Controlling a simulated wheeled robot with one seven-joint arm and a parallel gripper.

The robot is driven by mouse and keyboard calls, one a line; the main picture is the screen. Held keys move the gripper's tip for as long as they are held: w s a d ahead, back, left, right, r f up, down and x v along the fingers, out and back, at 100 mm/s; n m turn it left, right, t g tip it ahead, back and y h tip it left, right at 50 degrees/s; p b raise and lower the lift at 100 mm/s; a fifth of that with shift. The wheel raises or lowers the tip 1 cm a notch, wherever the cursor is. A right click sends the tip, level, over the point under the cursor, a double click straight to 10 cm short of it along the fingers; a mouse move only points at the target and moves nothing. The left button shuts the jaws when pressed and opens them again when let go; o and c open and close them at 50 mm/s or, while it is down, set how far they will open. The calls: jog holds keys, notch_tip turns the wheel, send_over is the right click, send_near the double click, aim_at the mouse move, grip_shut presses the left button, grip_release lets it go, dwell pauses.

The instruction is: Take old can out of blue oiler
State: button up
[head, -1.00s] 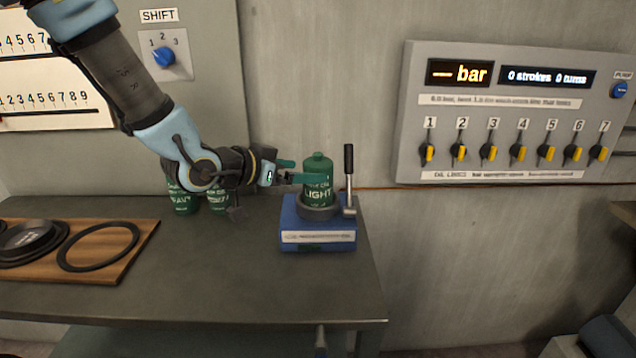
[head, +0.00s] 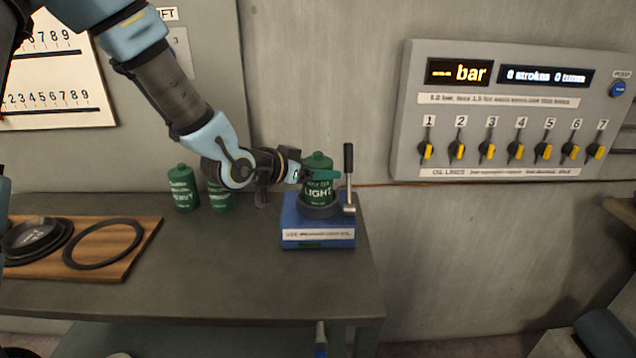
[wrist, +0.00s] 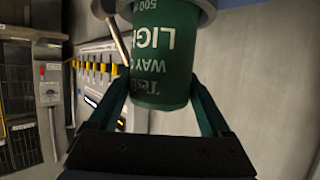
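The green can labelled LIGHT (head: 319,193) stands upright in the dark round holder on top of the blue oiler (head: 340,233). In the wrist view the can (wrist: 162,55) appears upside down between my two fingers. My gripper (head: 320,174) reaches in from the left, level with the can's upper part. Its green fingers lie on either side of the can, also seen in the wrist view (wrist: 160,95). The fingers are spread around the can; firm contact on both sides does not show.
A lever (head: 349,178) stands upright at the oiler's right side. Two more green cans, one labelled HEAVY (head: 184,188) and one partly hidden (head: 219,196), stand behind my arm. A wooden board (head: 135,255) with dark rings lies at left. The front middle of the table (head: 230,270) is clear.

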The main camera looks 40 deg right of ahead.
grip_shut()
dwell(0.4)
jog(key=shift+r, duration=0.15)
